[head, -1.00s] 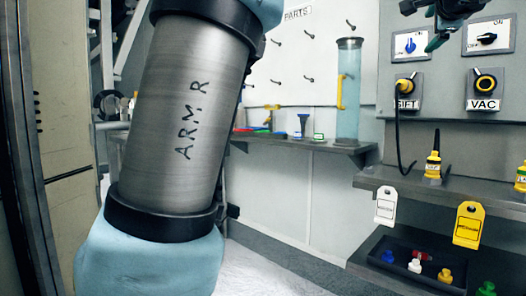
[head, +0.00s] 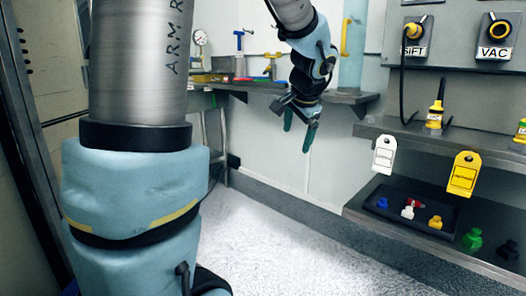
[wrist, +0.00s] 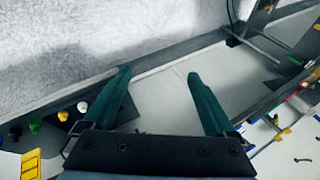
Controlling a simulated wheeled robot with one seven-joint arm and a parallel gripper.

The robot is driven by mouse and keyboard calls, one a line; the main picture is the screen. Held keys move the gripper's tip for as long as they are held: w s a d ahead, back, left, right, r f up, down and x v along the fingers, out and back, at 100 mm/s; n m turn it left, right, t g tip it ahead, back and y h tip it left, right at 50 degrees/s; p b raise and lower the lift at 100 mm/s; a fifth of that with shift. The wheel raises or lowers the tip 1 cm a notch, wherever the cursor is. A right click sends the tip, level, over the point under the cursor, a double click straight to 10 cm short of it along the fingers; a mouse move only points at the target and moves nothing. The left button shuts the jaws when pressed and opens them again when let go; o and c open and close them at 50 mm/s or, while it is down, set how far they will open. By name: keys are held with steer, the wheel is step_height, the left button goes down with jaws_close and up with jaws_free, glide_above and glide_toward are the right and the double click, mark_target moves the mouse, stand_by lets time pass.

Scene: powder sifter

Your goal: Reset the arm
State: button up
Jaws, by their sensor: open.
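My gripper (head: 300,119) hangs in the middle of the head view, in front of the wall below the back shelf. Its two green fingers point down and are apart. In the wrist view my gripper (wrist: 158,92) is open, with nothing between the fingers; the light wall panel and floor edge show beyond them. My own large grey and light blue arm links fill the left of the head view and hide what is behind them.
The back shelf (head: 345,98) holds a clear cylinder (head: 352,60) and small tools. At right are a SIFT/VAC panel (head: 455,45), white tag (head: 384,155), yellow tag (head: 464,174) and dark tray (head: 400,204) with coloured pieces. The speckled floor (head: 285,245) is clear.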

steer(key=s+a+f+n+g, duration=0.5)
steer(key=s+a+f+n, duration=0.6)
steer(key=s+a+f, duration=0.45)
step_height(320, 180, up, 26)
steer(key=p, duration=2.5)
steer(key=shift+m+h+p, duration=0.3)
steer(key=shift+c, duration=0.4)
